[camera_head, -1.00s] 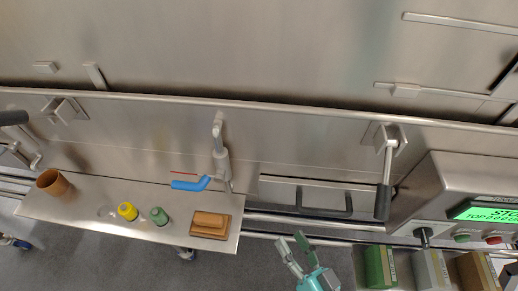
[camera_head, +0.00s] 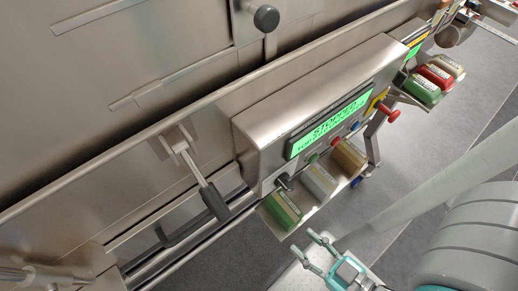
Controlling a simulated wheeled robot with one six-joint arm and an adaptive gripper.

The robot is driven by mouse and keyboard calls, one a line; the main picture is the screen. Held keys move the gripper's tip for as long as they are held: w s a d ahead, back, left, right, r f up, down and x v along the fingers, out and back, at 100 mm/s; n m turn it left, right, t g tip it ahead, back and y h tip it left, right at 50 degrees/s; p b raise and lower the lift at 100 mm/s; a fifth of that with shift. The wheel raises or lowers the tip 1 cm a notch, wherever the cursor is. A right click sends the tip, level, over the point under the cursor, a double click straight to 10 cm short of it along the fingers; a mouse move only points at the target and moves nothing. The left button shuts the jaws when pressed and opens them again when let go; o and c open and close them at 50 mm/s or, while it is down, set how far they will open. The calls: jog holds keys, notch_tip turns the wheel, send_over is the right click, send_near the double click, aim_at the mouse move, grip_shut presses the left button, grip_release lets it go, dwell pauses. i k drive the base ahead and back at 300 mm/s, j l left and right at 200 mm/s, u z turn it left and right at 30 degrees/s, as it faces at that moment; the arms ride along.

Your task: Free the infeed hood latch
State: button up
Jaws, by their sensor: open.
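A lever latch (camera_head: 196,170) with a metal arm and a black grip is mounted on the steel hood wall, left of the control box. Its grip hangs down and to the right. I cannot tell whether this is the infeed latch. My gripper (camera_head: 310,245) is open and empty at the lower middle, right of and below the lever, clearly apart from it. No fingers touch anything.
A control box with a green "STOPPED" screen (camera_head: 328,122) juts out beside the lever. Below it a shelf holds green, grey and brown blocks (camera_head: 285,212). A red button (camera_head: 388,112) sticks out. A black-edged bar handle (camera_head: 180,232) is below left.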

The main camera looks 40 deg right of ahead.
aim_at(208, 191)
jog(key=z, duration=0.35)
jog(key=j+z, duration=0.15)
jog(key=z, duration=0.2)
jog(key=j+z, duration=0.1)
jog(key=z, duration=0.25)
jog(key=k+j+z, duration=0.1)
jog(key=j+z, duration=0.25)
jog(key=z, duration=0.15)
jog(key=k+j+z, duration=0.2)
jog(key=z, duration=0.3)
jog(key=k+j+z, duration=0.2)
jog(key=z, duration=0.25)
jog(key=k+j+z, duration=0.2)
jog(key=z, duration=0.3)
jog(key=k+z, duration=0.2)
jog(key=k, duration=0.5)
jog(key=k+u, duration=0.25)
jog(key=k, duration=0.2)
jog(key=k+j+u, duration=0.2)
jog(key=k, duration=0.2)
jog(key=k+u, duration=0.25)
jog(key=k, duration=0.2)
jog(key=j, duration=0.1)
